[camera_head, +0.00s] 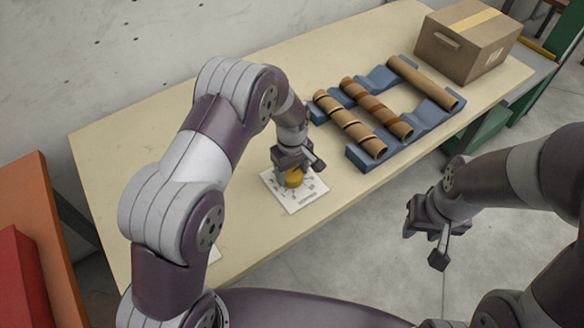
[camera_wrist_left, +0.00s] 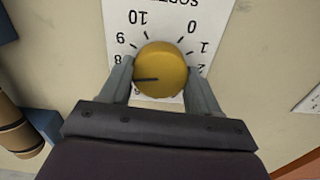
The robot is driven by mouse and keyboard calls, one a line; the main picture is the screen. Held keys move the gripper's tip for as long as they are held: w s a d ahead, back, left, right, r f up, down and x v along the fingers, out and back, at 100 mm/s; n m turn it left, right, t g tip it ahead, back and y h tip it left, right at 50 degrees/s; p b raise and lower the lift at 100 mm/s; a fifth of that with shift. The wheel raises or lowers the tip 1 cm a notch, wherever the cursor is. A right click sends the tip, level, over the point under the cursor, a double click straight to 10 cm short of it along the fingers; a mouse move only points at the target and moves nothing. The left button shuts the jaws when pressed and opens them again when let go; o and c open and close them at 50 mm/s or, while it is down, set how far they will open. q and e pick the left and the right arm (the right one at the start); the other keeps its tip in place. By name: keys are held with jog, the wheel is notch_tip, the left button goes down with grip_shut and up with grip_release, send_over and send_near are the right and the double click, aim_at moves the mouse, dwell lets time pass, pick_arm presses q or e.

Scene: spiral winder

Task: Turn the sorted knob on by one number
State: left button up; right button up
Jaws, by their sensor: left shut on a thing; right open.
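The sorted knob is a yellow round knob (camera_head: 293,178) on a white numbered card (camera_head: 301,199) on the table. In the left wrist view the knob (camera_wrist_left: 161,68) fills the space between the fingers of my left gripper (camera_wrist_left: 161,85), one finger on each side. The left gripper (camera_head: 294,171) is shut on it. The knob's dark pointer line points to the left, towards the lower left of the dial; the number there is hidden by the finger. The numbers 8, 9, 10, 0, 1 and 2 show around the knob. My right gripper (camera_head: 432,232) is open and empty, off the table's front edge.
A blue rack (camera_head: 364,157) holds several brown cardboard tubes (camera_head: 350,124) to the right of the card. A cardboard box (camera_head: 467,40) stands at the table's far right end. An orange and red object (camera_head: 22,240) is at far left.

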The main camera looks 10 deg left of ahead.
aim_at(292, 173)
pick_arm(q)
jog(key=shift+m+p, duration=0.3)
jog(key=shift+m, duration=0.8)
jog(key=o, duration=1.1)
jog(key=shift+c, duration=0.2)
notch_tip(292, 173, up, 13)
jog(key=shift+f, duration=0.15)
